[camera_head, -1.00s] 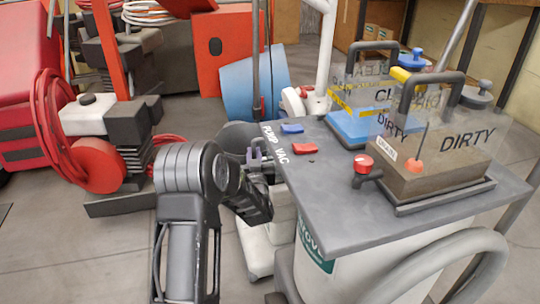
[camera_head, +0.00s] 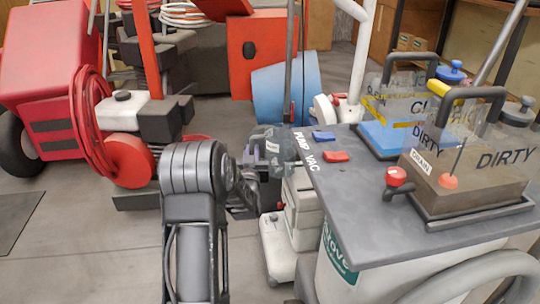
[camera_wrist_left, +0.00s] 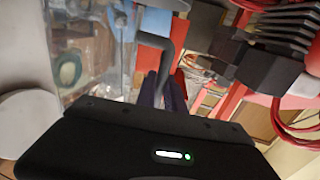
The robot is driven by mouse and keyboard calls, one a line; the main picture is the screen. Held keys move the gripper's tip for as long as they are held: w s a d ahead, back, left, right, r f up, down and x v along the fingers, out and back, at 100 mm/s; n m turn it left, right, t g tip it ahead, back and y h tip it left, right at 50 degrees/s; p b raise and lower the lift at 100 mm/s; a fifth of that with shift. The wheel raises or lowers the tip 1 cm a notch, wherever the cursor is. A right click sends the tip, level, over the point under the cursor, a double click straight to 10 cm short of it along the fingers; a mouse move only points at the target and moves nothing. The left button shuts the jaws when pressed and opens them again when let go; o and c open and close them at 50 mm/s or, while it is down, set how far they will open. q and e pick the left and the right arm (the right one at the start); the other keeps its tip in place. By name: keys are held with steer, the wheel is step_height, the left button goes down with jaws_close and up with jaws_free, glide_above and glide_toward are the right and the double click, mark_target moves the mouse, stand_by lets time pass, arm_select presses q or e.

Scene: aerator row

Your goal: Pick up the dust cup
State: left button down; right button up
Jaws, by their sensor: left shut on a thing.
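The dust cup (camera_head: 270,138) shows in the head view as a greyish, partly see-through body with a pale label, left of the grey cart top. In the wrist view the clear cup (camera_wrist_left: 95,50) fills the upper left, with a dark grey handle (camera_wrist_left: 160,42). My left gripper (camera_head: 256,156) is at the cup's near left side. Its purple fingers (camera_wrist_left: 163,90) are shut on the handle in the wrist view. The finger contact is partly hidden in the head view. My right gripper is not in view.
The grey cart top (camera_head: 365,225) carries a red-knobbed valve (camera_head: 397,177) and clear DIRTY tank. A white vacuum base (camera_head: 283,245) stands just below the cup. A blue drum (camera_head: 267,95) and red machine (camera_head: 128,160) are behind. Open floor lies left of my arm.

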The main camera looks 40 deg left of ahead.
arm_select(q)
steer(key=s+a, duration=0.4)
steer(key=a, duration=0.3)
steer(key=shift+a, duration=0.15)
steer(key=shift+r, duration=0.1)
stand_by(0.4)
